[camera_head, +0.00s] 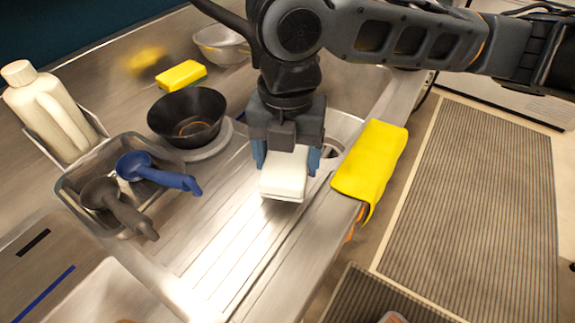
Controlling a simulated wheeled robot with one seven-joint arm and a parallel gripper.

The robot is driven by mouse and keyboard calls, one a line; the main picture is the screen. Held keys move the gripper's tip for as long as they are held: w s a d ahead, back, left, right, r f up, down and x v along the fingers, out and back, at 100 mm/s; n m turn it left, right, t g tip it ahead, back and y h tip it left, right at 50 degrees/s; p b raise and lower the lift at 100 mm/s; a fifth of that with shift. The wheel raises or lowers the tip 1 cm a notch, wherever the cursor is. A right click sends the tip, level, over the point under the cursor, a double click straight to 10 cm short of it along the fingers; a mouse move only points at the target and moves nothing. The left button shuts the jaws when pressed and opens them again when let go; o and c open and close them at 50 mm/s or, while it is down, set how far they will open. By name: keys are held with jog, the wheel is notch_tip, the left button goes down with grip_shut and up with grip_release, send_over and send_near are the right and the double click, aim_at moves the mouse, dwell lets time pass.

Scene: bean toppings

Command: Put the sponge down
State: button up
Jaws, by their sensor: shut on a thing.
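The sponge (284,179) is a white block in the middle of the view, over the ribbed metal drainboard (225,215) of the sink counter. My gripper (286,160) points down with its blue fingertips on either side of the sponge and is shut on it. I cannot tell whether the underside of the sponge touches the drainboard. The far part of the sponge is hidden by my gripper.
A black bowl (188,117) on a plate, a yellow block (181,75) and a metal bowl (221,44) stand behind left. A bin with scoops (150,173) and a white jug (48,105) are left. A yellow cloth (369,160) hangs over the counter's right edge.

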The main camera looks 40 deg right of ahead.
aim_at(288, 171)
jog(key=shift+f, duration=1.6)
jog(key=shift+f, duration=0.15)
jog(key=o, duration=1.1)
notch_tip(288, 171, up, 12)
jog(key=shift+r+p, duration=0.2)
jog(key=shift+p, duration=0.1)
